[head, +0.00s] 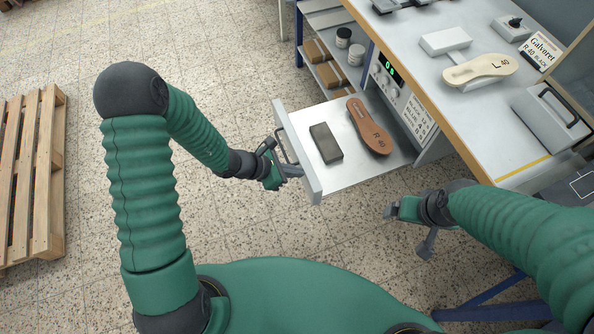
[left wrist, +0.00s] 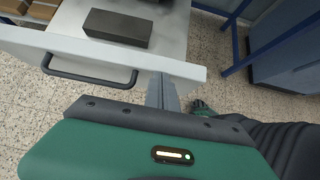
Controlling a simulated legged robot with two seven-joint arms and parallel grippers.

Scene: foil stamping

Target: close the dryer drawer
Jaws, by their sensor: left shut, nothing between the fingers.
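The dryer drawer (head: 345,181) is pulled out from the bench unit. Its light grey front panel (head: 298,150) carries a dark bar handle (head: 284,147). In the drawer lie a dark rectangular block (head: 326,143) and a brown insole marked R 40 (head: 370,127). My left gripper (head: 297,171) is shut and empty at the outer side of the front panel, beside the handle. In the left wrist view its fingertips (left wrist: 163,92) overlap the panel, right of the handle (left wrist: 90,73); contact cannot be told. My right gripper (head: 408,228) is open and empty, right of the drawer.
The dryer's green display (head: 389,68) sits on the unit behind the drawer. The bench top (head: 440,98) holds a pale insole marked L 40 (head: 480,69) and a grey block with a handle (head: 551,117). A shelf with jars stands behind; a wooden pallet (head: 31,175) lies far left. Floor before the drawer is clear.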

